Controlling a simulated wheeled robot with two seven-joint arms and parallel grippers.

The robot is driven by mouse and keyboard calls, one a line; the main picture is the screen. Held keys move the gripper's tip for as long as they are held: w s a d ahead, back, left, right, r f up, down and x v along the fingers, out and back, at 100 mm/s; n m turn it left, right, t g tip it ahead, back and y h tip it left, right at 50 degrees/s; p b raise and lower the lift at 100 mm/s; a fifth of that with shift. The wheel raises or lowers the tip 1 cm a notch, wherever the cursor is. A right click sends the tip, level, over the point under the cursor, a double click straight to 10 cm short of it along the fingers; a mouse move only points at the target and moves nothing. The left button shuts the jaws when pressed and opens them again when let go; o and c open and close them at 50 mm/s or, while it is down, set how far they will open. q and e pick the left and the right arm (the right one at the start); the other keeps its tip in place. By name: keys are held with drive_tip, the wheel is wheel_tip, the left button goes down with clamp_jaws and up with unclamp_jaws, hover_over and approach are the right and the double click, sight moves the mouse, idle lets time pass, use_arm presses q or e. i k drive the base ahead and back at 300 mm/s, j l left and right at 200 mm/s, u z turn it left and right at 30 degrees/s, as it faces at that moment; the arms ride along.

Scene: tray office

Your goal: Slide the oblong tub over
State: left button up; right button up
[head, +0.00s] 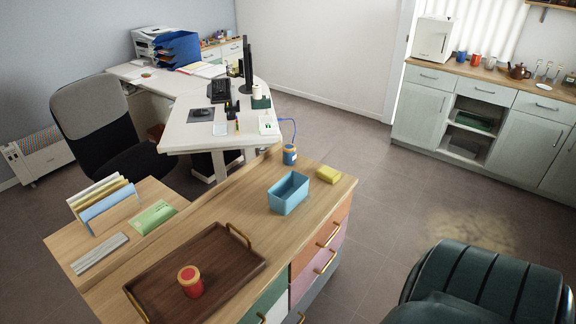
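The oblong tub (288,198) is a blue, open-topped rectangular container. It stands upright on the wooden cabinet top (205,220), toward the right end. It looks empty. A yellow block (328,174) lies just to its right and a blue jar (290,154) stands behind it, both apart from it. Neither of my grippers is in the head view.
A dark wooden tray (225,262) with brass handles lies left of the tub, holding a red jar (191,281). A lower wooden surface at left holds a file rack (112,203) and green packet (152,217). A dark green armchair (480,285) stands at lower right.

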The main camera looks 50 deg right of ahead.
sight(283, 196)
drive_tip(key=i+j, duration=0.35)
drive_tip(key=j, duration=0.15)
drive_tip(key=z, duration=1.7)
